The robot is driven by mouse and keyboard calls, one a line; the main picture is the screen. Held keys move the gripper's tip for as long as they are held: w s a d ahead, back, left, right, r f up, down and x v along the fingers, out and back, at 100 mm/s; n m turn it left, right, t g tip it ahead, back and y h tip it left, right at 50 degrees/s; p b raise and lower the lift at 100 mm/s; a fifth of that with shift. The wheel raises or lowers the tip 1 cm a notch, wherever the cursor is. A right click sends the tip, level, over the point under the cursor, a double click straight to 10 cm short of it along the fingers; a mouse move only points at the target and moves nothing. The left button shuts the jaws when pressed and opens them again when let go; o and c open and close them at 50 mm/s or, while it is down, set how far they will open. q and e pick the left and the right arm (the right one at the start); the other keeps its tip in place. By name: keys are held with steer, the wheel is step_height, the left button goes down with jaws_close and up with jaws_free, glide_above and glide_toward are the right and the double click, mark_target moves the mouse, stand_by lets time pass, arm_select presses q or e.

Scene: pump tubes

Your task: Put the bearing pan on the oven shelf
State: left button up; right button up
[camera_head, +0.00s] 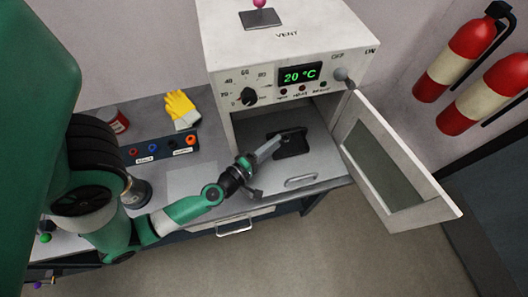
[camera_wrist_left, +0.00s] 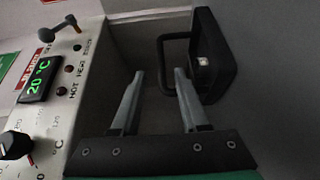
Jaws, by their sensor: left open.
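The black bearing pan (camera_head: 292,146) sits on the grey oven shelf (camera_head: 315,165), inside the oven's open mouth. In the left wrist view the pan (camera_wrist_left: 222,65) shows a looped handle (camera_wrist_left: 160,62) and a small shiny piece, perhaps the bearing, in it. My left gripper (camera_head: 273,147) reaches in over the shelf from the front left, beside the pan. In the left wrist view its open fingers (camera_wrist_left: 159,72) point at the handle, with part of the handle in line with the gap. I cannot tell whether they touch it. My right gripper is not in view.
The oven (camera_head: 290,50) reads 20 °C. Its door (camera_head: 395,165) hangs open to the right. A yellow glove (camera_head: 181,108), a red can (camera_head: 116,122) and a dark block with coloured ports (camera_head: 160,148) stand on the bench to the left. Fire extinguishers (camera_head: 455,60) hang at the right.

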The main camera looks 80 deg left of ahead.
arm_select(q)
steer(key=v, duration=0.4)
steer(key=shift+s+d, duration=0.2)
steer(key=shift+s, duration=0.05)
steer(key=w+d+r+m+t+h, duration=0.35)
steer(key=w+r+m, duration=0.25)
steer(key=r, duration=0.4)
steer(key=w+d+r+m+t+h, duration=0.3)
steer(key=w+d+r+m+h, duration=0.25)
steer(key=r, duration=0.45)
steer(key=w+d+r+m+t+h, duration=0.35)
steer(key=w+r+m, duration=0.3)
steer(key=r, duration=0.35)
steer(key=s+d+r+m+t, duration=0.1)
steer(key=r+m, duration=0.2)
steer(key=r, duration=0.9)
steer(key=s+d+r+m+t, duration=0.1)
steer(key=r+m, duration=0.3)
steer(key=r, duration=0.9)
steer(key=shift+s+d+r+y, duration=0.2)
steer(key=shift+s+d+y, duration=0.3)
steer(key=shift+d, duration=0.15)
steer(key=shift+r+y, duration=0.1)
steer(key=shift+y, duration=0.15)
